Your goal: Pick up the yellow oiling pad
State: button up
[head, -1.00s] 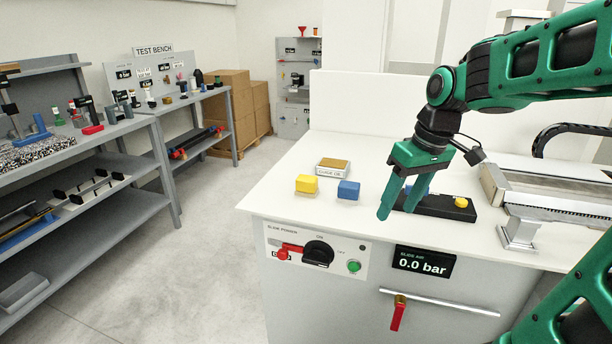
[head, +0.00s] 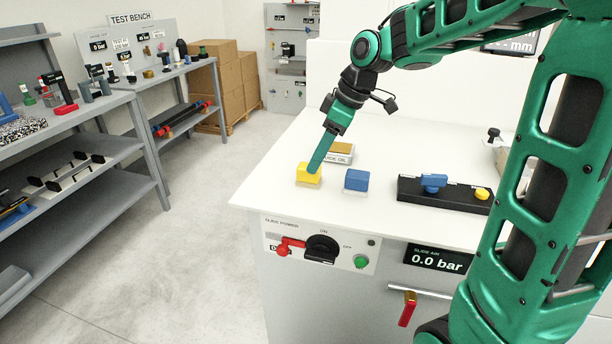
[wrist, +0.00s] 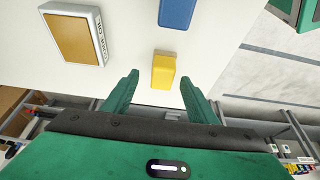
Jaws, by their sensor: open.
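The yellow oiling pad (head: 309,174) is a small yellow block on a pale base, standing on the white bench top near its left front corner. My gripper (head: 316,168) is at the pad, with a green finger overlapping its upper edge in the head view. In the wrist view my gripper (wrist: 157,82) is open, and the yellow pad (wrist: 163,70) shows ahead of the gap between the fingers, with clear space on both sides. The gap is empty. Whether a finger touches the pad cannot be told.
A blue block (head: 356,180) stands just right of the pad. A slide oil tray (head: 338,159) with a brown top lies behind it. A black control box (head: 445,194) with blue and yellow knobs is farther right. The bench's left edge is close to the pad.

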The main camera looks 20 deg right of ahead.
aim_at(309, 175)
jog(key=x, duration=0.3)
jog(key=shift+a+f, duration=0.2)
jog(key=shift+a, duration=0.3)
jog(key=shift+w+a+f, duration=0.15)
jog(key=shift+w+f, duration=0.05)
jog(key=shift+f, duration=0.35)
jog(key=shift+c, duration=0.7)
jog(key=c, duration=0.9)
jog(key=shift+c, duration=0.2)
jog(key=shift+r, duration=0.15)
